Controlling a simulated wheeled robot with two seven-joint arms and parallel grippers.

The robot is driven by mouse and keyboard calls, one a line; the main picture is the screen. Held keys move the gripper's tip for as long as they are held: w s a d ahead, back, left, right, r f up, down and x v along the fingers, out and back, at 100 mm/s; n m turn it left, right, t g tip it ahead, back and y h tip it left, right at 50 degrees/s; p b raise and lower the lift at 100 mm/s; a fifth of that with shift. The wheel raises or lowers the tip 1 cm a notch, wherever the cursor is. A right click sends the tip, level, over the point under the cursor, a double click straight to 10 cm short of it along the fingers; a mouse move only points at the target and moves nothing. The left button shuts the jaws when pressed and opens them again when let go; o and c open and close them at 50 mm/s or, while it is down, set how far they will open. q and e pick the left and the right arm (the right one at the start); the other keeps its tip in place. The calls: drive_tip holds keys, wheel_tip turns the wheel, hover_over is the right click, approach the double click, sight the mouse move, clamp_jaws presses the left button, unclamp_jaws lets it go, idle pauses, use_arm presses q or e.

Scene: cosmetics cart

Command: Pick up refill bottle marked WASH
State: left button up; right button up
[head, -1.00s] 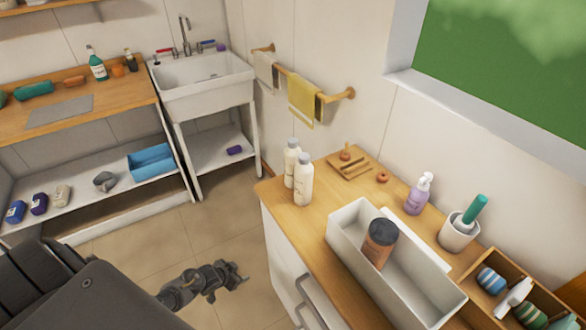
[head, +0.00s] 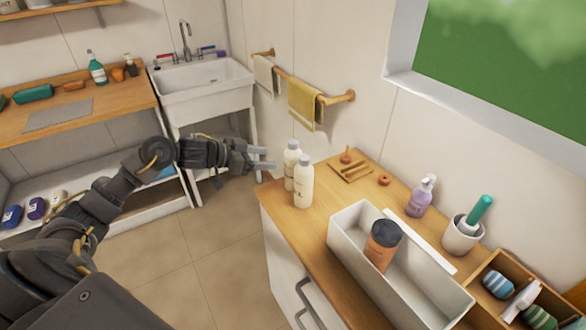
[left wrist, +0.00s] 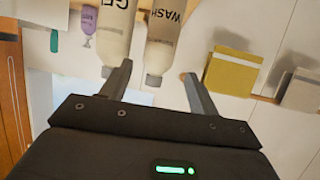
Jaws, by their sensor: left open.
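Two white bottles with grey caps stand upright side by side at the near left corner of the wooden counter. In the left wrist view, upside down, one reads WASH (left wrist: 165,40) and the other GEL (left wrist: 115,35). The WASH bottle (head: 290,166) is the rear one, nearer the towels; the GEL bottle (head: 303,184) is in front. My left gripper (head: 269,158) is open and empty, level with the upper bottles, just left of the WASH bottle. In the left wrist view, WASH's cap lies between the fingertips (left wrist: 156,70), with GEL behind one fingertip. My right gripper is out of view.
A white bin (head: 345,228) with a brown jar (head: 382,245) stands right of the bottles. A wooden soap dish (head: 352,171) and purple pump bottle (head: 421,196) are behind. Towels (head: 304,104) hang on the wall. Floor left of the counter is clear.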

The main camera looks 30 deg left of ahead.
sight(285, 158)
use_arm(q)
drive_tip(key=x, duration=0.4)
drive_tip(key=shift+d+r+p, duration=0.15)
drive_tip(key=shift+p, duration=0.2)
drive_tip(key=shift+w+d+f, duration=0.2)
drive_tip(key=shift+w+f, duration=0.05)
drive_tip(key=shift+w, duration=0.15)
drive_tip(key=shift+w+d, duration=0.15)
drive_tip(key=p+x, duration=0.1)
drive_tip(key=x, duration=0.2)
drive_tip(key=shift+w+d+f+p, duration=0.15)
drive_tip(key=shift+w+f+p, duration=0.05)
drive_tip(key=shift+w+p, duration=0.15)
drive_tip(key=shift+w+d+f, duration=0.25)
drive_tip(key=shift+w+f, duration=0.05)
drive_tip(key=shift+w, duration=0.05)
drive_tip(key=shift+s, duration=0.1)
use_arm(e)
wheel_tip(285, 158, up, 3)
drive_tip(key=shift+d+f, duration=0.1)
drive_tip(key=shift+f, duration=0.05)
use_arm(q)
drive_tip(key=shift+c, duration=0.9)
drive_tip(key=c, duration=0.8)
drive_tip(key=shift+o, duration=0.2)
drive_tip(key=shift+r, duration=0.15)
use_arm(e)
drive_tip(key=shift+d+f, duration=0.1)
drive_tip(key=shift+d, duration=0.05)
